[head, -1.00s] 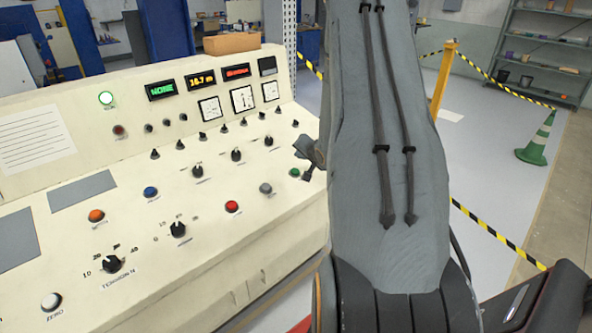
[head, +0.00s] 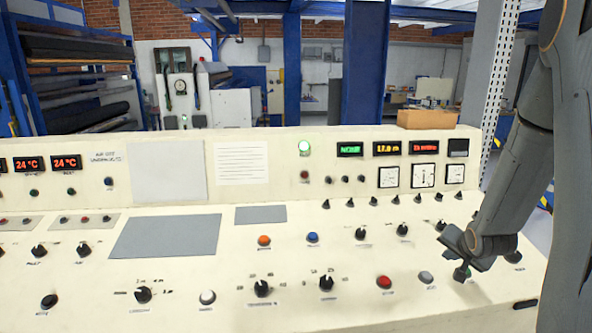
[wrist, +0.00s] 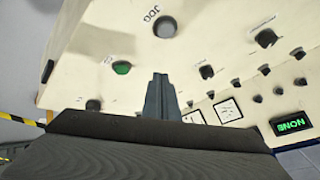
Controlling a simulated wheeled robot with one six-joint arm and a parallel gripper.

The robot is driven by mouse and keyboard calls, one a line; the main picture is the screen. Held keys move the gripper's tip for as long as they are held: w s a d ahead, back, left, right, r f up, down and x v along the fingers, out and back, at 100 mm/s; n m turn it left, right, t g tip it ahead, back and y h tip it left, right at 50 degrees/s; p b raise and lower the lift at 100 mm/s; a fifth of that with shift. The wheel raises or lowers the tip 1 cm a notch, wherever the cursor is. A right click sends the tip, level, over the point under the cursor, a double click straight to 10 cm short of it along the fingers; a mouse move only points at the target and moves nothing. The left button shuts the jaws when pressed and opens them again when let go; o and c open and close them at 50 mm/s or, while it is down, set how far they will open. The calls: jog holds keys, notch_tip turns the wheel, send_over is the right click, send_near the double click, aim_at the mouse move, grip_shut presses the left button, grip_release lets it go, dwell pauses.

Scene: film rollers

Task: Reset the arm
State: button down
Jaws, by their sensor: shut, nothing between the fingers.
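My arm comes down at the right edge of the head view. My gripper (head: 461,273) is at the right end of the cream control console (head: 170,217), over or beside a green button. In the wrist view my gripper's fingers (wrist: 160,80) are together with nothing between them. The green button (wrist: 121,68) shows to their left, and a grey button (wrist: 165,27) labelled JOG is beyond them. I cannot tell from these views whether the fingertips touch the console.
The console carries several knobs, buttons and dials, including a red button (head: 384,282). A cardboard box (head: 427,119) sits on its back edge at the right. A perforated post (head: 492,90) stands behind it. Racks with dark rolls (head: 78,80) are at the far left.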

jog(key=s+a+n+g+y+b, duration=0.1)
jog(key=s+a+n, duration=0.4)
jog(key=s+a, duration=0.6)
jog(key=s+a+r+n+g+y+b, duration=0.1)
jog(key=s+a+n+g, duration=0.4)
jog(key=s+a, duration=0.6)
jog(key=a+g+b, duration=0.1)
jog(key=a, duration=0.4)
jog(key=shift+r+b, duration=0.3)
jog(key=shift+b, duration=0.1)
